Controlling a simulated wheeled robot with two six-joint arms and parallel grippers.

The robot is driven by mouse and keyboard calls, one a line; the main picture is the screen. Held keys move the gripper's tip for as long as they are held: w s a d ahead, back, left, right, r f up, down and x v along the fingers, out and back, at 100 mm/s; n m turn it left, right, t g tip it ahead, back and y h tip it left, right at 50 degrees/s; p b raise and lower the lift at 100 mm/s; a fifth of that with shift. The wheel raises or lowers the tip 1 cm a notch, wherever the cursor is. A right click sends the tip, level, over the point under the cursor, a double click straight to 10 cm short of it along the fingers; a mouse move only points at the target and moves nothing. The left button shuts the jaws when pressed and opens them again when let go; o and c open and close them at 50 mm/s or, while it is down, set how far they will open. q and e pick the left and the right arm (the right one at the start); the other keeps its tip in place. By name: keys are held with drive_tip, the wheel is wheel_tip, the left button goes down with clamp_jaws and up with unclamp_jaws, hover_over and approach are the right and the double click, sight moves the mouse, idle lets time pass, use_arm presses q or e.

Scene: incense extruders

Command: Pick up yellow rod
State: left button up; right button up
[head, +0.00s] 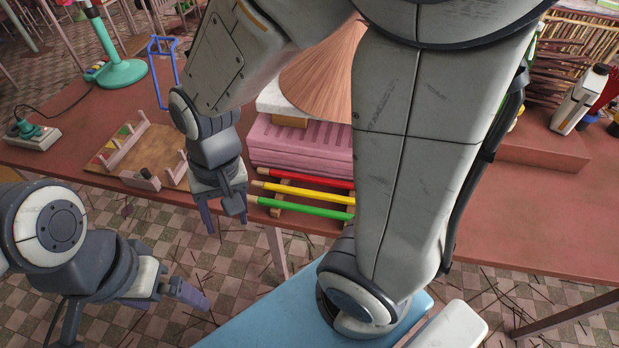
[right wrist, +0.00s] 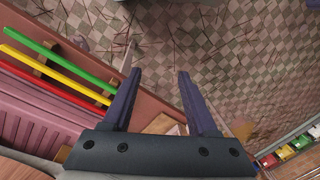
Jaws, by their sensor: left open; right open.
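The yellow rod (head: 305,193) lies between the red rod (head: 305,179) and the green rod (head: 305,209) on a wooden rack at the table's front edge. My arm hides their right ends in the head view. The yellow rod (right wrist: 52,72) also shows at the left of the right wrist view. My right gripper (head: 226,224) is open and empty, just left of the rods' left ends. Its two fingers (right wrist: 160,72) stand apart over the floor in the right wrist view. My left gripper (head: 190,293) is open and empty at the lower left, away from the rods.
A pink stack (head: 290,144) stands right behind the rods. A wooden board with small posts (head: 137,155) lies left of my right gripper. A green stand (head: 122,72) is at the back left. A blue bench (head: 265,320) stands in front. Brown sticks (head: 565,60) are piled at right.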

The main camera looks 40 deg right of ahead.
drive_tip(key=w+d+f+m+p, duration=0.1)
drive_tip(key=w+d+f+m, duration=0.3)
drive_tip(key=w+d+m, duration=0.45)
drive_tip(key=m+p, duration=0.1)
drive_tip(key=m, duration=1.5)
hover_over(317, 193)
wheel_tip(317, 193, down, 7)
drive_tip(key=shift+m+t, duration=0.35)
drive_tip(key=shift+t, duration=0.05)
drive_tip(key=f, duration=0.5)
drive_tip(key=shift+s+d+b, duration=0.1)
drive_tip(key=shift+d+b, duration=0.2)
drive_tip(key=shift+b, duration=0.05)
drive_tip(key=shift+f, duration=0.6)
drive_tip(key=f+b, duration=0.1)
drive_tip(key=f, duration=0.2)
drive_tip(key=f+b, duration=0.1)
drive_tip(key=f, duration=0.1)
drive_tip(key=shift+a+b, duration=0.3)
drive_tip(key=shift+h, duration=0.3)
drive_tip(key=shift+c, duration=0.3)
clamp_jaws()
